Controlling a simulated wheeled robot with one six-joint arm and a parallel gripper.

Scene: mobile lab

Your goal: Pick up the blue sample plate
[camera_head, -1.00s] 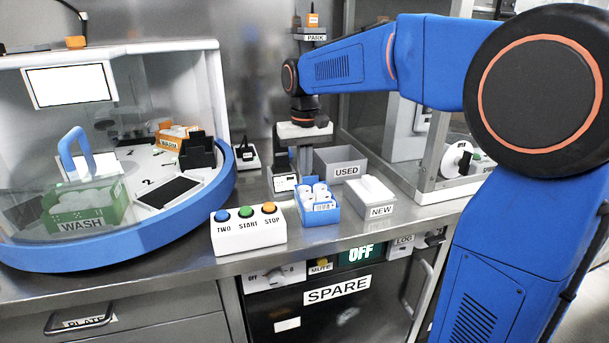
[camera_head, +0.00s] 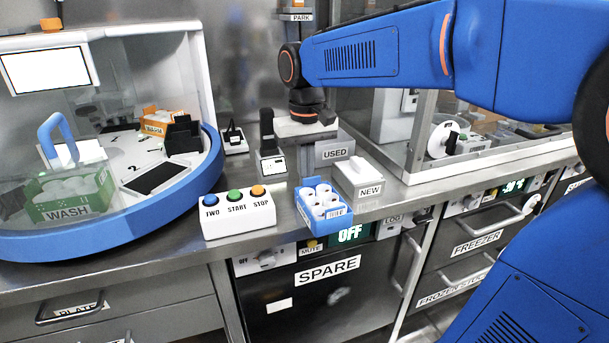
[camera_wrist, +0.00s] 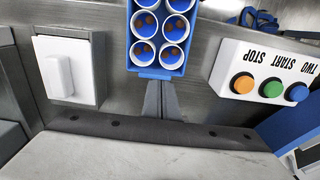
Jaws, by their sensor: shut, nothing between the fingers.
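A blue rack (camera_head: 330,225), the only loose blue holder on the bench, carries several white round cups. I cannot tell whether it is the blue sample plate. It stands between the button box and the NEW box, and shows at the top of the wrist view (camera_wrist: 152,72). My gripper (camera_wrist: 160,88) is shut and empty, its dark fingertips close below the rack's near edge in the wrist view. I cannot tell whether they touch it. In the head view my wrist is behind the rack and the fingertips are not clearly seen.
The button box (camera_head: 238,220) stands left of the rack and the white NEW box (camera_head: 358,175) right of it. The USED bin (camera_head: 335,152) is behind. A blue-rimmed machine (camera_head: 110,235) with a green WASH rack (camera_head: 68,190) fills the left. A glass-walled cabinet is at the right.

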